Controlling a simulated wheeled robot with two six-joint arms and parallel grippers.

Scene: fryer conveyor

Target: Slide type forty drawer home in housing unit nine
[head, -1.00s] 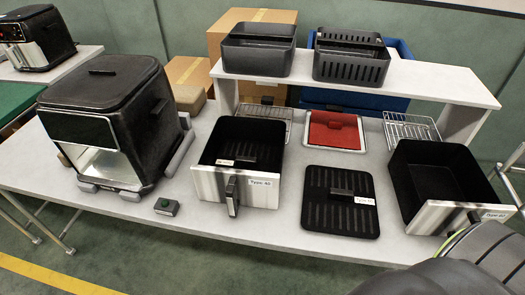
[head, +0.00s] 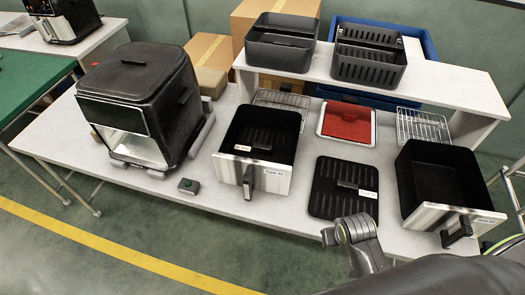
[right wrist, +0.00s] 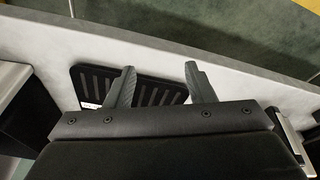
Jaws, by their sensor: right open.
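The housing (head: 140,105), a black fryer body with an open silver-framed front, stands on the left of the table. A black drawer with a silver front (head: 250,175) sits apart from it, to its right, with its handle toward me; its label reads Type 40. A slotted plate lies inside it. A second silver-fronted drawer (head: 450,200) stands at the right; its label is too small to read now. My right gripper (head: 336,234) is open and empty by the table's front edge, near a slotted black plate (head: 345,205). The right wrist view shows its parted fingers (right wrist: 160,78). My left gripper is out of view.
A small green-button box (head: 188,186) lies between the housing and the labelled drawer. Behind are a red pad on a white tray (head: 346,124), wire racks (head: 423,127) and a raised white shelf (head: 440,88) with two black bins. The table front left is clear.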

